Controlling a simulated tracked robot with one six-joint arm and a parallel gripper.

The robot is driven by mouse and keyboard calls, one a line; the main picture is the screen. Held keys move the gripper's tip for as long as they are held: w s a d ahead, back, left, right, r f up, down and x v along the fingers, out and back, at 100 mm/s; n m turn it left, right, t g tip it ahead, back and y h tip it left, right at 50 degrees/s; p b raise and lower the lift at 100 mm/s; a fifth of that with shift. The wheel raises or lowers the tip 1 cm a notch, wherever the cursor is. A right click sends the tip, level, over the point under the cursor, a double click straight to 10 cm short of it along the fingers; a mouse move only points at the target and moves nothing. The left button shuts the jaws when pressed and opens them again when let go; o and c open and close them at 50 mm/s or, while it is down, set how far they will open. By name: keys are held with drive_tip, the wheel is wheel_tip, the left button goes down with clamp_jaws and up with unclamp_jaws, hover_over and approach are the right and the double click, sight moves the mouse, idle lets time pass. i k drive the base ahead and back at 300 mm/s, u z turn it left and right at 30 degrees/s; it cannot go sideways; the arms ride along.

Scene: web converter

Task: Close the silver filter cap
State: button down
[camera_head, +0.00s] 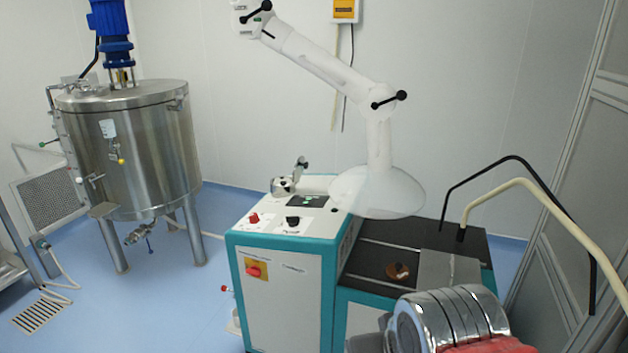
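A small silver fitting (283,186) sits on the top of the teal and white machine, at its back left. A small upright part (301,166) stands up at its right side and looks like a raised cap or handle. It is too small to tell for certain whether this is the filter cap or how it is hinged. No gripper fingers can be made out in this view. A shiny chrome cylinder with a red part (448,318) fills the bottom right; I cannot tell whether it is mine.
The teal and white machine (285,300) has red and black knobs on top. A white extraction arm with a wide hood (378,192) hangs close right of the fitting. A steel tank (137,150) stands left. Black and cream hoses arch at right. Blue floor (170,310) is open between tank and machine.

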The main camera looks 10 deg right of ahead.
sight(301, 164)
drive_tip(key=k, duration=0.7)
drive_tip(key=u, duration=0.6)
drive_tip(key=i, duration=2.25)
drive_tip(key=z, duration=0.35)
